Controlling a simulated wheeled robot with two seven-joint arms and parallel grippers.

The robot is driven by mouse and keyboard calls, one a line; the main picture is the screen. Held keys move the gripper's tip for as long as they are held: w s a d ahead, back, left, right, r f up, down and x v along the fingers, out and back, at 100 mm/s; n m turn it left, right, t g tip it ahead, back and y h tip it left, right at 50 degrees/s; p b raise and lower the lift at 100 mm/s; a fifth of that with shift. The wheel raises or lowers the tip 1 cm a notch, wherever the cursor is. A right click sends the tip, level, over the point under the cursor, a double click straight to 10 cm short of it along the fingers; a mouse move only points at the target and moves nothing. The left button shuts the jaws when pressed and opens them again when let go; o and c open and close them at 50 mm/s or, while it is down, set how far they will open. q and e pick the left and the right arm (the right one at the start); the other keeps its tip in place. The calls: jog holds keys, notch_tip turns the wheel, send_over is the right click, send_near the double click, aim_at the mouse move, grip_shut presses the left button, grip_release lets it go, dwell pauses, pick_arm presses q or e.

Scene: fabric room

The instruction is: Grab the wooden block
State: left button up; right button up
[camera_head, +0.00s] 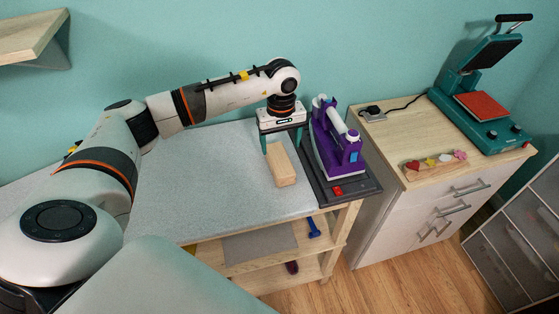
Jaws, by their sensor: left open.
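The wooden block (281,167) is a light tan, oblong piece lying on the grey table top, near its right side. My left gripper (282,141) reaches in from the left and points down at the far end of the block. Its dark green fingers are apart, one on each side of the block's far end. The picture does not show whether the fingers touch the block. My right gripper is not in view.
A purple iron (336,138) stands on a dark stand (345,188) close to the block's right. The grey table (190,190) is clear to the left. A white cabinet (400,213) with a green heat press (484,95) stands at right.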

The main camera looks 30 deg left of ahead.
aim_at(280, 158)
pick_arm(q)
jog(key=shift+f, duration=0.85)
notch_tip(280, 158, down, 4)
jog(key=shift+s+a+f+p, duration=0.1)
jog(key=shift+s+p, duration=0.05)
jog(key=shift+p, duration=1.1)
jog(key=shift+f, duration=0.6)
jog(key=c, duration=1.3)
